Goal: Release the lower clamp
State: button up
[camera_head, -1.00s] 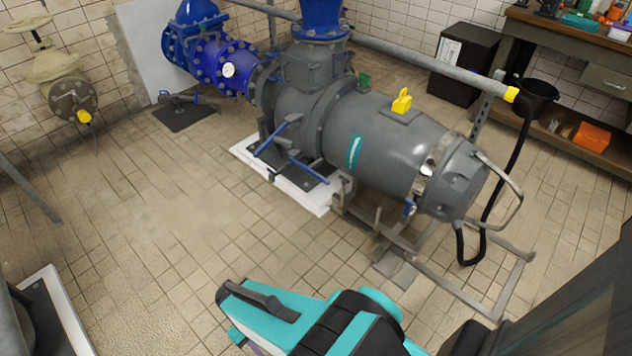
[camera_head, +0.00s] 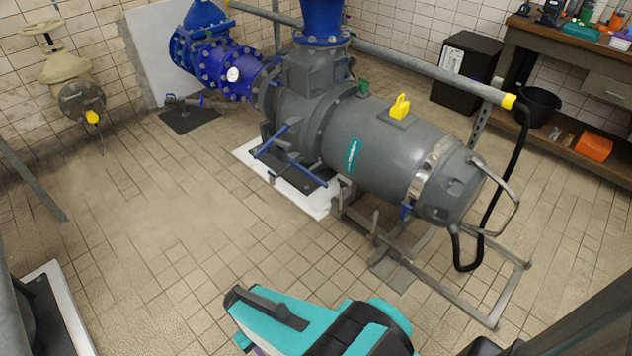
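The large grey pump (camera_head: 385,140) lies on its side on a low metal frame. Two blue clamp handles show beside its left flange. The upper handle (camera_head: 271,141) slants, and the lower handle (camera_head: 308,172) sits nearer the floor, above a dark plate on a white base. Whether the lower clamp is engaged is too small to tell. My gripper (camera_head: 262,308), teal with a dark finger, is at the bottom of the view, well apart from the clamps. Only part of it shows, and its opening is hidden. I see nothing held in it.
The pump's metal frame (camera_head: 455,287) and a black cable (camera_head: 497,208) are at the right. A grey rail (camera_head: 430,70) runs behind the pump. A workbench (camera_head: 560,55) stands at the back right. Tiled floor (camera_head: 180,230) is clear at the left and centre.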

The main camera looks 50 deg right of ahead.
aim_at(309, 172)
jog(key=z, duration=0.1)
jog(key=i, duration=0.95)
jog(key=u, duration=0.05)
